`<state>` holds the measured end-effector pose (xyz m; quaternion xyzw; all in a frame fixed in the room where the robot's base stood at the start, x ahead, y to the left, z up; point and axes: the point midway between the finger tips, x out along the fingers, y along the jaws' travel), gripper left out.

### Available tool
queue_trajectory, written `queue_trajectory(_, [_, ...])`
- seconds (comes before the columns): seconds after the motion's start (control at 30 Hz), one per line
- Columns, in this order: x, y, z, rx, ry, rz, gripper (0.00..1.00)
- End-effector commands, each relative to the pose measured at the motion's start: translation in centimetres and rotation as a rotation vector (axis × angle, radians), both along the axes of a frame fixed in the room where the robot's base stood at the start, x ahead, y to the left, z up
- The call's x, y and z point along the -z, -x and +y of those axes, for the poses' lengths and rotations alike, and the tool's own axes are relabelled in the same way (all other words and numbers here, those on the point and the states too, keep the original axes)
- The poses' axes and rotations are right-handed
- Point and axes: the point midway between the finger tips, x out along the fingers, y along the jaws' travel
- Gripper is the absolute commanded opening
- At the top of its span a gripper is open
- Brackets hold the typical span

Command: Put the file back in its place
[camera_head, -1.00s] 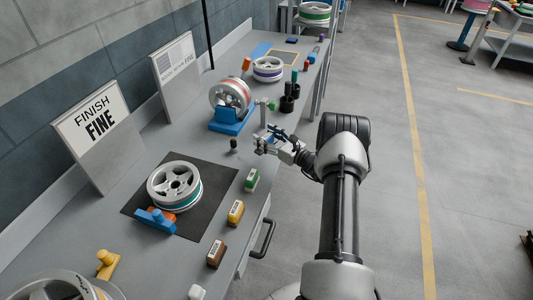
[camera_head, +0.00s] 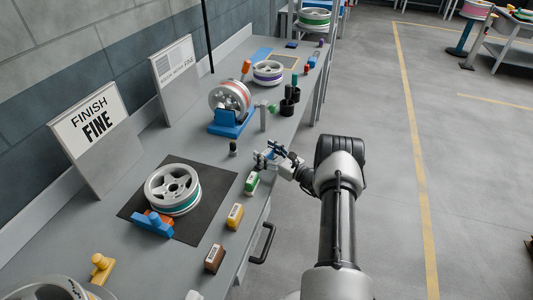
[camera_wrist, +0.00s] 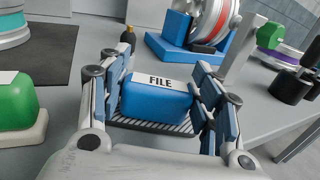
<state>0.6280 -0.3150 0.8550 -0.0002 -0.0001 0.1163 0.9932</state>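The file is a blue block (camera_wrist: 155,101) with a white "FILE" label on top and a striped dark base, seen in the wrist view. My gripper (camera_wrist: 164,85) has one finger on each side of the block, and the pads look to be against its sides. I cannot tell if its base touches the table. In the head view my gripper (camera_head: 270,156) is at the table's right edge, just beyond the green block (camera_head: 252,182). The file is mostly hidden there by the fingers.
Yellow (camera_head: 235,215) and brown (camera_head: 214,257) blocks line the table's front edge. A wheel (camera_head: 173,188) lies on a dark mat (camera_head: 205,183). A blue stand (camera_head: 232,123) holds another wheel. A grey post (camera_head: 263,118) and dark cups (camera_head: 288,105) stand behind my gripper.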

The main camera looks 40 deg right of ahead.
Motion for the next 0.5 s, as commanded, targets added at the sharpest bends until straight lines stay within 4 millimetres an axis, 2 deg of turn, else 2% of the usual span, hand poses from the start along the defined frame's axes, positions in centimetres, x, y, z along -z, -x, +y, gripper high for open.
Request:
queue_trajectory(0.27, [-0.05, 0.0, 0.01, 0.0, 0.0, 0.0, 0.77])
queue_trajectory(0.5, [-0.05, 0.0, 0.01, 0.0, 0.0, 0.0, 0.77])
